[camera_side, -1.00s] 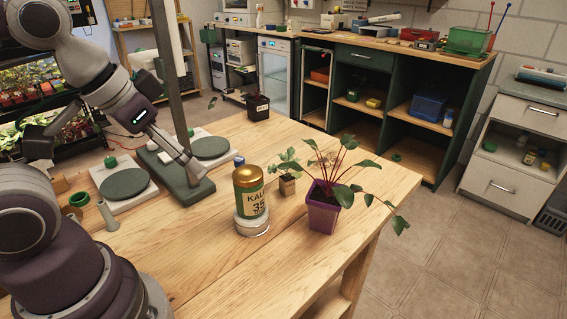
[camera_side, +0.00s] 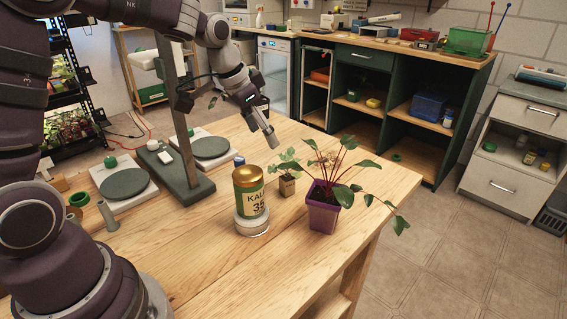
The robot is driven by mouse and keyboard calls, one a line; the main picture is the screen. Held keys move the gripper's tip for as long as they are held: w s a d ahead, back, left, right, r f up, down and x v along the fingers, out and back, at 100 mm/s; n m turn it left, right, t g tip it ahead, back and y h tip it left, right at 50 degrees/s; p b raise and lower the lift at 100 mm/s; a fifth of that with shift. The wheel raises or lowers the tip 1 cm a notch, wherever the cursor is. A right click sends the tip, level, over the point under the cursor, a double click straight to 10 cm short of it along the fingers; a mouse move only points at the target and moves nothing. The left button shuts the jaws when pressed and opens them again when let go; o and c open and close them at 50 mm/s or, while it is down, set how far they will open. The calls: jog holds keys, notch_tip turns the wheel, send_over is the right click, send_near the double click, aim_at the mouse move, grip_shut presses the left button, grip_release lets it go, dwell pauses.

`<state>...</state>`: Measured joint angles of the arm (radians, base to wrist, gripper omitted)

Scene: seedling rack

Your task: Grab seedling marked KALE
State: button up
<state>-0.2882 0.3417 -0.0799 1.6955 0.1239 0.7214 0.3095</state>
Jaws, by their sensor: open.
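A green-and-gold can (camera_side: 249,192) with a cream label reading "KAL" and "35" stands upright on a pale round base on the table. A small seedling in a brown pot (camera_side: 287,185) stands just right of it; I can read no name on it. A larger red-stemmed plant in a purple pot (camera_side: 322,209) stands further right. My gripper (camera_side: 266,134) is open, pointing down over the far part of the table, behind and above the can and apart from it.
A dark post on a base (camera_side: 187,186) stands left of the can, between two white scales with dark round plates (camera_side: 125,184) (camera_side: 211,147). A green ring (camera_side: 79,199) and a grey cylinder (camera_side: 107,215) lie nearer. The front table is clear.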

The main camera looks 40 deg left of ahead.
send_near(286, 177)
jog(key=a, duration=0.1)
jog(key=shift+h, duration=0.3)
jog(key=x, duration=1)
jog(key=shift+w+d+f, duration=0.1)
jog(key=shift+d+f, duration=0.2)
jog(key=shift+d, duration=0.05)
jog(key=shift+c, duration=0.3)
jog(key=c, duration=1)
